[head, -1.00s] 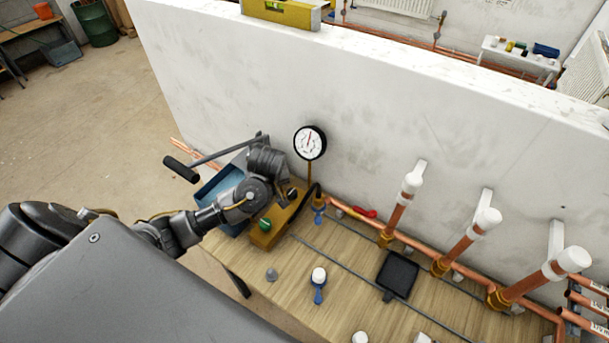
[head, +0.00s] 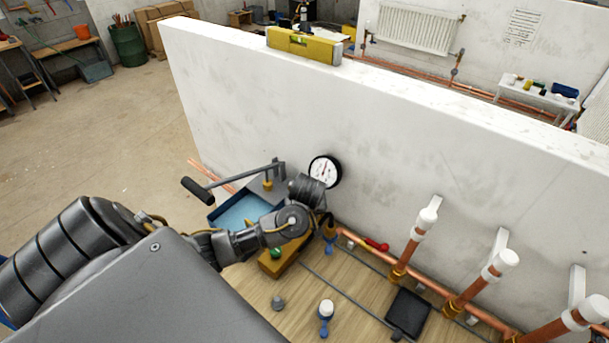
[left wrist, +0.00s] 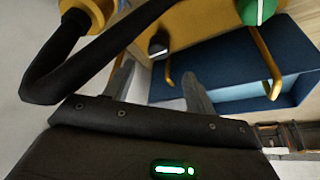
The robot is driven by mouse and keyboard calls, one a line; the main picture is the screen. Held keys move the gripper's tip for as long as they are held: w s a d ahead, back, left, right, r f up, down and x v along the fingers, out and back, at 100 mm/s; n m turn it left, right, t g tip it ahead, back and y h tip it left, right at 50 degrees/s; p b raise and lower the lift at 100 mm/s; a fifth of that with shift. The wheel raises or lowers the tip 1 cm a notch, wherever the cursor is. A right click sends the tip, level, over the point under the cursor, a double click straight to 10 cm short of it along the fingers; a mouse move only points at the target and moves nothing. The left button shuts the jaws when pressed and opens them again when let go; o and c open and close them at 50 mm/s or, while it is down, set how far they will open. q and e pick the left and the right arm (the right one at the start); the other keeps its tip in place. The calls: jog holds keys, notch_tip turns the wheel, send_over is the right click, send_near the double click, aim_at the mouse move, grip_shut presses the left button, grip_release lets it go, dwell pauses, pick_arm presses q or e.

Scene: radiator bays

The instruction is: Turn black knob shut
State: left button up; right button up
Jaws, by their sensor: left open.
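The black knob (left wrist: 158,46) sits on a yellow pump body and shows in the left wrist view, just beyond and between my left fingertips. My left gripper (left wrist: 158,70) is open, with one finger on each side of the knob's line; I cannot tell if it touches. In the head view my arm hides the knob and the fingertips. A green knob (head: 276,252) is on the same yellow body (head: 274,268); it also shows at the top of the left wrist view (left wrist: 256,10). My right gripper is not in view.
A blue tank (head: 235,214) and a pump lever with a black grip (head: 196,191) stand beside my left arm. A round gauge (head: 324,170) is close behind it, near the white wall (head: 400,140). A black hose (left wrist: 60,75) passes at the wrist view's left. Copper pipes (head: 408,256) stand right.

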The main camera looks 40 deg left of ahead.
pick_arm(q)
jog(key=x, duration=0.6)
jog(key=shift+w+d, duration=0.1)
jog(key=shift+w, duration=0.1)
jog(key=shift+x, duration=0.8)
jog(key=shift+f, duration=0.3)
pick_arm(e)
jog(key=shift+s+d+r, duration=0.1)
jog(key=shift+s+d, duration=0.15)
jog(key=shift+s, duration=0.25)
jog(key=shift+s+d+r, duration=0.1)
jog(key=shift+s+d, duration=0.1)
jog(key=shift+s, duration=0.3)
pick_arm(q)
jog(key=c, duration=1)
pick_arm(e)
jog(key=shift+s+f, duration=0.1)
